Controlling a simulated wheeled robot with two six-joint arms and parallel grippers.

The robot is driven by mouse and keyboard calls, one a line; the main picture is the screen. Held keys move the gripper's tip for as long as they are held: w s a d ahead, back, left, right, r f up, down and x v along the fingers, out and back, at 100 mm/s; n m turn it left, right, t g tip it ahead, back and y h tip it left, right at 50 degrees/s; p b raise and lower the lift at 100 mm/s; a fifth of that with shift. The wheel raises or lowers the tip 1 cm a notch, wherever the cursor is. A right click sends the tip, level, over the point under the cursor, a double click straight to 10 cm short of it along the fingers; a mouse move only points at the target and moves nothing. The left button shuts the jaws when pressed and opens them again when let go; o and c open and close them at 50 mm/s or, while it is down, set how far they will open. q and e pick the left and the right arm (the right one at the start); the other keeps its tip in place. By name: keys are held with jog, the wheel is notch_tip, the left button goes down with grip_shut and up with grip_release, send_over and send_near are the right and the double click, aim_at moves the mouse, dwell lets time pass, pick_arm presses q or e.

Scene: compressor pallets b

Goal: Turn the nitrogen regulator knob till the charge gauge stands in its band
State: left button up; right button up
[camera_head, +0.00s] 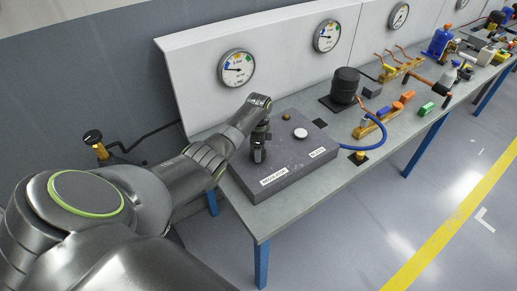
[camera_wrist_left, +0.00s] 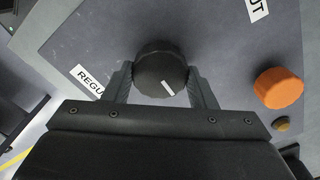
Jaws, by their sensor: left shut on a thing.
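The regulator knob (camera_wrist_left: 158,68) is round and black with a white mark on its rim. It sits on a grey box (camera_head: 241,184) beside a REGULATOR label (camera_head: 274,176). My left gripper (camera_head: 259,149) reaches down over the box. In the left wrist view its two fingers (camera_wrist_left: 160,82) are shut on opposite sides of the knob. In the head view the gripper largely hides the knob. The nearest gauge (camera_head: 237,68) on the back panel has coloured segments along its upper part. Its needle appears to point left; the exact reading is too small to tell. My right gripper is out of view.
A black cylinder (camera_head: 345,85), a blue hose (camera_head: 374,125) and brass manifold parts (camera_head: 370,127) lie further right on the bench. Further gauges (camera_head: 326,36) line the panel. The floor in front is clear.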

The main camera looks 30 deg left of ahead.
pick_arm(q)
jog(key=shift+w+r, duration=0.1)
jog(key=o, duration=1)
jog(key=shift+c, duration=0.2)
notch_tip(320, 180, up, 17)
jog(key=shift+r, duration=0.2)
jog(key=shift+b, duration=0.3)
dwell(0.9)
